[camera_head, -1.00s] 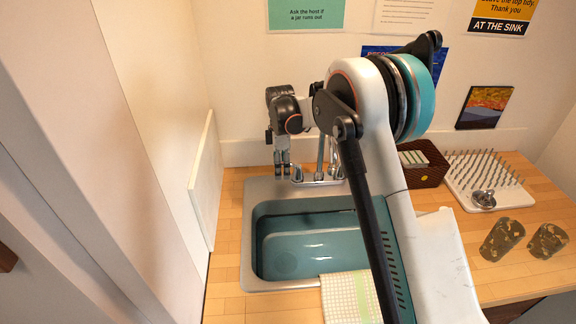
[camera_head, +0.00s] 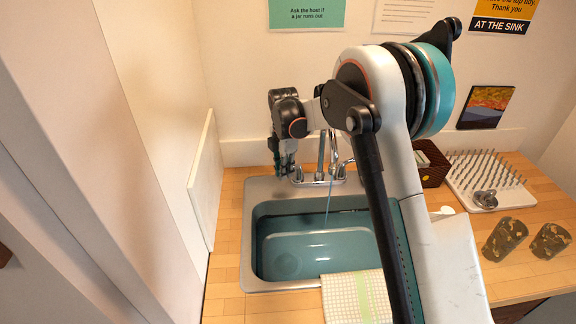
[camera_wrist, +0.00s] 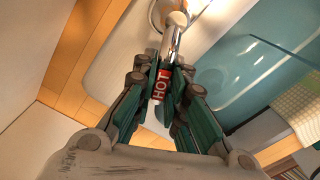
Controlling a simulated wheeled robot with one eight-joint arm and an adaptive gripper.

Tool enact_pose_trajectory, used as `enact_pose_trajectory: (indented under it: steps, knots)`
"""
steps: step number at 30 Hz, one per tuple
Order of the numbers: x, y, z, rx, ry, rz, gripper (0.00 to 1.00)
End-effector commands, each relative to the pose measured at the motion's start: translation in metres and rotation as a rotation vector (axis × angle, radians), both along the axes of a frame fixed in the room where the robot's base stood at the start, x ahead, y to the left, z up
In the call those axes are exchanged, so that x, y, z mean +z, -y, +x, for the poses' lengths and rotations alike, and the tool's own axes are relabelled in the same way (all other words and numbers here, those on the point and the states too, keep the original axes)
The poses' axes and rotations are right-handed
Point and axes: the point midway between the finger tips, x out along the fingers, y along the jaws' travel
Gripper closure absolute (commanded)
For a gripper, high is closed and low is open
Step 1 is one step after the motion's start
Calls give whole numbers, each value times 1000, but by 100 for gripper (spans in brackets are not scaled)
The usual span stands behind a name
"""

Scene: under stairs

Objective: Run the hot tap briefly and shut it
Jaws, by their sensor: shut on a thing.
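The sink (camera_head: 248,268) is set in the wooden counter, with its tap (camera_head: 321,158) at the back rim. A thin stream of water (camera_head: 328,200) falls from the spout into the teal basin. My gripper (camera_head: 285,170) is at the tap's left handle. In the wrist view my gripper (camera_wrist: 172,88) is shut on the hot tap handle, whose red label (camera_wrist: 160,87) reads HOT between the fingers. The handle's metal stem (camera_wrist: 172,42) shows beyond the fingertips. My arm hides part of the tap's right side in the head view.
A checked cloth (camera_head: 352,298) hangs over the sink's front edge. A white panel (camera_head: 204,180) stands close at the left.

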Motion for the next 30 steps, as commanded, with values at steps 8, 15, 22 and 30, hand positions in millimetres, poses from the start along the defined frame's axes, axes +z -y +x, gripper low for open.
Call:
enact_pose_trajectory:
  steps: [8, 15, 22, 30]
  knots:
    - [0, 5, -8, 157, 1, -3, 100]
    - [0, 5, -8, 168, 1, -3, 100]
    - [0, 14, -17, 383, 2, -3, 100]
    - [0, 17, -20, 477, 2, -2, 100]
